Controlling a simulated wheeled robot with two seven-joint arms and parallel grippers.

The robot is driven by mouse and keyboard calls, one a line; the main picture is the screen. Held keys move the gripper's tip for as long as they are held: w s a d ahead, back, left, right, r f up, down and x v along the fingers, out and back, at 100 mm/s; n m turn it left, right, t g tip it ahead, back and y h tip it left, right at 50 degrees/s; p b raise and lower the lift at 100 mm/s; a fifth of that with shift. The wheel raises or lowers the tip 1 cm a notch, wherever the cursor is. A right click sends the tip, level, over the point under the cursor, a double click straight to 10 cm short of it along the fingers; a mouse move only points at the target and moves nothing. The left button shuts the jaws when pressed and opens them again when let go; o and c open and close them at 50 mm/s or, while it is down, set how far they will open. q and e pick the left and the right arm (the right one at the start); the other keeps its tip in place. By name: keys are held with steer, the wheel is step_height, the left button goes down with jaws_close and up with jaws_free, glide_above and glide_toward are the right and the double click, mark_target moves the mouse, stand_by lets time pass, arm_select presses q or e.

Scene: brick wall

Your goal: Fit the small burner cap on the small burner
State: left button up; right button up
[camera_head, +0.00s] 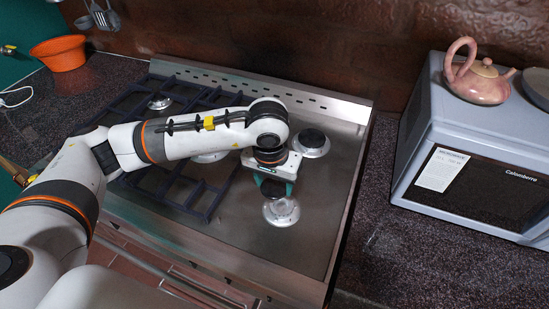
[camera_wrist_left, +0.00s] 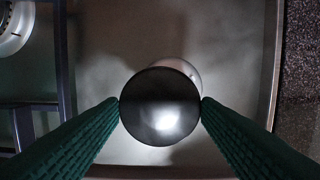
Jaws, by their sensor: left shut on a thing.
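The small burner cap (camera_wrist_left: 160,107), a dark round disc, sits between the two green fingers of my left gripper (camera_wrist_left: 161,106) in the left wrist view. The gripper is shut on it. In the head view my left gripper (camera_head: 276,188) points down over the right front of the stove, and the cap is hard to make out there. The bare small burner (camera_head: 281,211), a pale metal round, shows just in front of the fingers. In the left wrist view the burner (camera_wrist_left: 184,69) is mostly hidden behind the cap; I cannot tell the gap between them. My right gripper is not in view.
A burner with a black cap (camera_head: 312,139) is behind my gripper. Dark grates (camera_head: 202,197) cover the left and middle of the stove (camera_head: 240,235). A microwave (camera_head: 425,130) with a teapot (camera_head: 484,86) on it stands to the right. An orange bowl (camera_head: 62,54) is far left.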

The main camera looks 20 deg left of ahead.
mark_target(282, 189)
arm_select(q)
steer(key=d+r+p, duration=0.1)
steer(key=p, duration=0.2)
steer(key=shift+w+d, duration=0.1)
steer(key=shift+w, duration=0.05)
steer(key=shift+d+f+p, duration=0.15)
steer(key=shift+d+p, duration=0.05)
steer(key=shift+p, duration=0.1)
steer(key=shift+w+d+f, duration=0.1)
steer(key=shift+f, duration=0.3)
steer(key=shift+f+b, duration=0.6)
steer(key=shift+f, duration=0.95)
steer(key=shift+f+b, duration=0.7)
steer(key=shift+f, duration=0.2)
steer(key=shift+f+b, duration=0.4)
steer(key=shift+b, duration=0.15)
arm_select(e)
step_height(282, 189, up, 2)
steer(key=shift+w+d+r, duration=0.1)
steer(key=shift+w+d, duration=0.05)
